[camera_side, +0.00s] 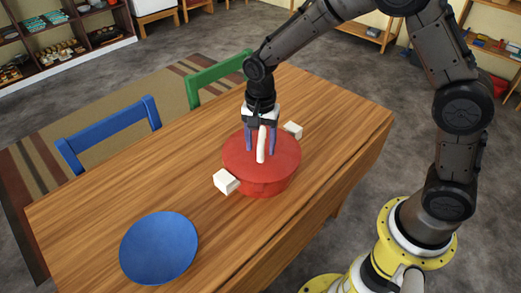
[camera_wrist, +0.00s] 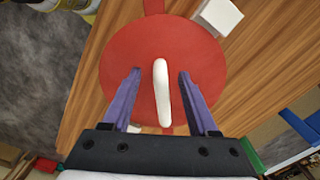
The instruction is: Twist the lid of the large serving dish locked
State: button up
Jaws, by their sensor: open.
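The large serving dish (camera_side: 264,187) is red and round and stands on the wooden table. Its red lid (camera_side: 238,158) is on top and carries a white bar handle (camera_side: 261,145). In the wrist view the handle (camera_wrist: 162,92) stands out from the red lid (camera_wrist: 130,55), roughly upright in the picture. My gripper (camera_side: 261,150) is above the lid with its fingers pointing down. Its purple fingers are open on both sides of the handle, with a gap on each side in the wrist view (camera_wrist: 160,75). I cannot tell whether the fingertips touch the lid.
A white block (camera_side: 226,181) sits at the dish's front left, and another (camera_side: 292,130) at its back right. A blue plate (camera_side: 159,248) lies on the table's near left. Blue (camera_side: 110,130) and green (camera_side: 218,78) chairs stand along the far edge.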

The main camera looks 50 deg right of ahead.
aim_at(253, 158)
jog(key=shift+f, duration=1.4)
grip_shut()
jog(key=shift+w+a+r+m, duration=0.15)
jog(key=shift+w+m, duration=0.1)
jog(key=shift+m, duration=0.45)
jog(key=shift+w+a+f+m, duration=0.15)
jog(key=shift+w+m, duration=0.1)
jog(key=shift+m, duration=0.45)
jog(key=shift+r, duration=0.1)
jog(key=shift+w+a+m, duration=0.1)
jog(key=shift+w+m, duration=0.2)
jog(key=shift+m, duration=0.45)
jog(key=shift+w+m, duration=0.25)
jog(key=shift+m, duration=0.5)
